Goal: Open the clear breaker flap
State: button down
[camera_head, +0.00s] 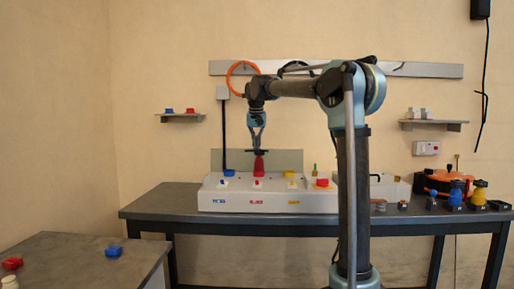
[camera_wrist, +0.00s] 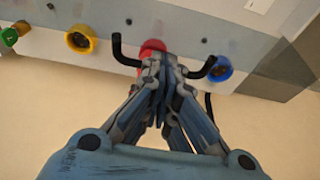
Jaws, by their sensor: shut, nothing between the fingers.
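My gripper (camera_head: 257,149) hangs fingers down over the back of a white console (camera_head: 240,200) on the dark bench. Its fingers are together and empty. Just below its tips in the head view stands a red upright piece (camera_head: 259,165). In the wrist view the closed fingertips (camera_wrist: 166,68) overlap a round red part (camera_wrist: 152,46), with a black bent bar (camera_wrist: 121,52) showing on both sides; contact cannot be told. I cannot make out the clear breaker flap for certain in either view.
The console carries a blue switch (camera_head: 224,180), a yellow piece (camera_head: 290,182) and a red-and-yellow button (camera_head: 322,183). A grey panel (camera_head: 285,158) stands behind it. An orange-and-black device (camera_head: 440,183) sits at the bench's right. A nearer table (camera_head: 70,270) fills the lower left.

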aim_at(256, 161)
jog(key=s, duration=0.1)
jog(key=s+t, duration=0.1)
jog(key=s, duration=0.1)
jog(key=shift+r, duration=0.2)
dwell(0.4)
jog(key=s+v, duration=0.1)
jog(key=v, duration=0.8)
jog(key=s+d+f, duration=0.9)
jog(key=d, duration=0.2)
jog(key=s+d+f, duration=0.4)
jog(key=s+f, duration=0.5)
jog(key=f, duration=0.3)
jog(key=s+d+f+g, duration=0.1)
jog(key=s+d+f, duration=0.4)
jog(key=s+f, duration=0.5)
jog(key=s+d+f+g, duration=0.1)
jog(key=s+d+f, duration=0.3)
jog(key=s+f, duration=0.5)
notch_tip(256, 161, down, 5)
jog(key=shift+s+d+r, duration=0.2)
jog(key=shift+s+d, duration=0.1)
jog(key=shift+s, duration=0.1)
